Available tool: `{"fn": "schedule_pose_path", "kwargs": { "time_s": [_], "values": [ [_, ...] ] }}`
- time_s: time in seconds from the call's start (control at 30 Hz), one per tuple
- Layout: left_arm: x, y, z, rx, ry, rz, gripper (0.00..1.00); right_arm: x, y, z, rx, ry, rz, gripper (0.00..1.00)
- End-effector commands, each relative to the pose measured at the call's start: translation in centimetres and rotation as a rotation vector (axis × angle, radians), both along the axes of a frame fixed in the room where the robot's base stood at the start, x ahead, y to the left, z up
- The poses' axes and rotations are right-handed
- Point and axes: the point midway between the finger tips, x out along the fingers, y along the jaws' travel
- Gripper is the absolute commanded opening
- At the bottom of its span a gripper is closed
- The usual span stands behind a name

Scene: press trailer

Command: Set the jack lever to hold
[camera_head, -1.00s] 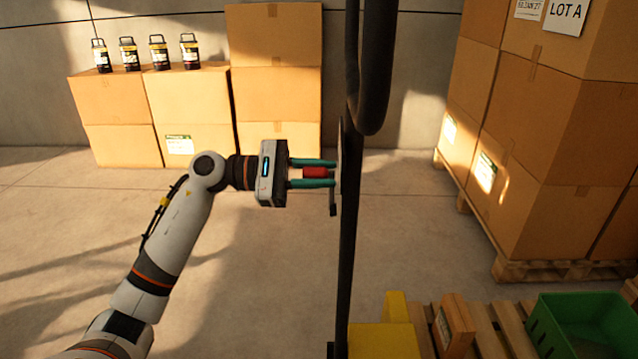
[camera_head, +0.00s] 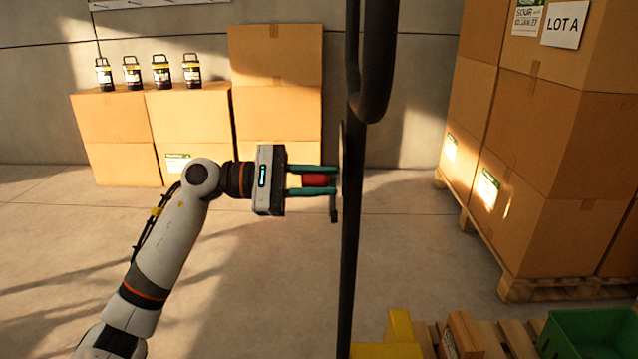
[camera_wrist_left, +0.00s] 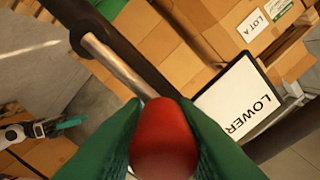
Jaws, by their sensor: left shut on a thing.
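The jack lever has a red knob (camera_head: 316,180) beside the black upright handle post (camera_head: 348,240) of the jack. My left gripper (camera_head: 318,180) reaches in from the left with its green fingers on both sides of the knob. In the left wrist view the red knob (camera_wrist_left: 165,138) fills the space between the green fingers, which are shut on it. A metal rod (camera_wrist_left: 118,62) runs from the knob to the dark post. A white sign reading LOWER (camera_wrist_left: 240,98) is beside the rod. My right gripper is not identifiable in the head view.
Stacked cartons (camera_head: 545,150) stand on a pallet at the right. More cartons (camera_head: 195,125) with several black lanterns on top stand along the back wall. A green crate (camera_head: 590,335) and a yellow part (camera_head: 390,340) are low in front. The floor at the left is open.

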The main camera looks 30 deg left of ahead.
Motion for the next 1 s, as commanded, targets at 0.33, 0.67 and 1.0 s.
{"fn": "schedule_pose_path", "kwargs": {
  "time_s": [0.33, 0.67, 1.0],
  "values": [
    [0.2, 0.3, 0.2, 0.0, -0.009, 0.013, 0.0, -0.1, 0.0, 0.1, 0.002, -0.006, 0.0, 0.49],
    [0.1, 0.1, 0.1, 0.0, -0.004, 0.006, 0.45, 0.0, 0.0, 0.0, 0.001, -0.005, 0.0, 0.49],
    [-1.2, 2.2, 0.0, 0.0, 0.0, 0.007, 0.45, 0.0, 0.0, 0.0, 0.002, -0.006, 0.0, 0.49]
  ]
}}
